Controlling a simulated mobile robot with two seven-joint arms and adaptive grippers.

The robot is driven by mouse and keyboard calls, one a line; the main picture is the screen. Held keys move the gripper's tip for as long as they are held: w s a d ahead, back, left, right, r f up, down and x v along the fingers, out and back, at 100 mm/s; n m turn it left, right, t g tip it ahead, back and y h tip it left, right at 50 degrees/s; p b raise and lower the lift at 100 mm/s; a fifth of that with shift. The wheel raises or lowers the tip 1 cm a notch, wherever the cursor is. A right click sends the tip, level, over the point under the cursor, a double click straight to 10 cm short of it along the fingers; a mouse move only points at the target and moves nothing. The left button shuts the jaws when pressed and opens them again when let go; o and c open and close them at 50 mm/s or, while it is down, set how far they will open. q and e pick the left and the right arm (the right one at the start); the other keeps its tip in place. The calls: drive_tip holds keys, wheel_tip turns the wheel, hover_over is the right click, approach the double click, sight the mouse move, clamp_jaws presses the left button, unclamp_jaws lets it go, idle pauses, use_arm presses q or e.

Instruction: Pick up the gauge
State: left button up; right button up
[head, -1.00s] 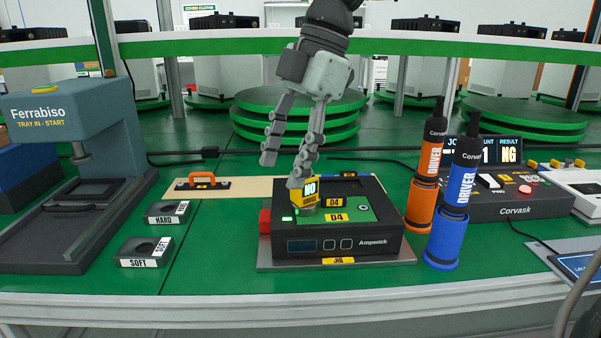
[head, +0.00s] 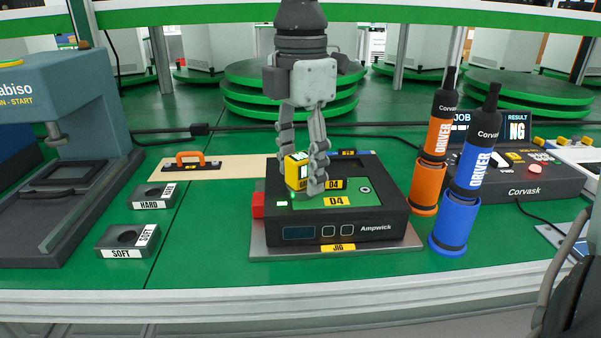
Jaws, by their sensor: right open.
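The gauge (head: 296,172), a small yellow and black block with a dark label, stands on the green D4 board (head: 347,202) in the black Ampwick jig (head: 392,232). My right gripper (head: 305,168) comes down from above over the board. It is open, with one finger behind and left of the gauge and the other close at its right side. I cannot tell whether either finger touches the gauge. Part of the gauge's right side is hidden by the near finger. My left gripper is not in view.
An orange driver (head: 429,165) and a blue driver (head: 472,180) stand upright right of the jig, before the Corvask box (head: 520,180). An orange-handled tool (head: 190,163) lies behind. Green table between is clear.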

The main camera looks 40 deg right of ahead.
clamp_jaws()
idle(0.3)
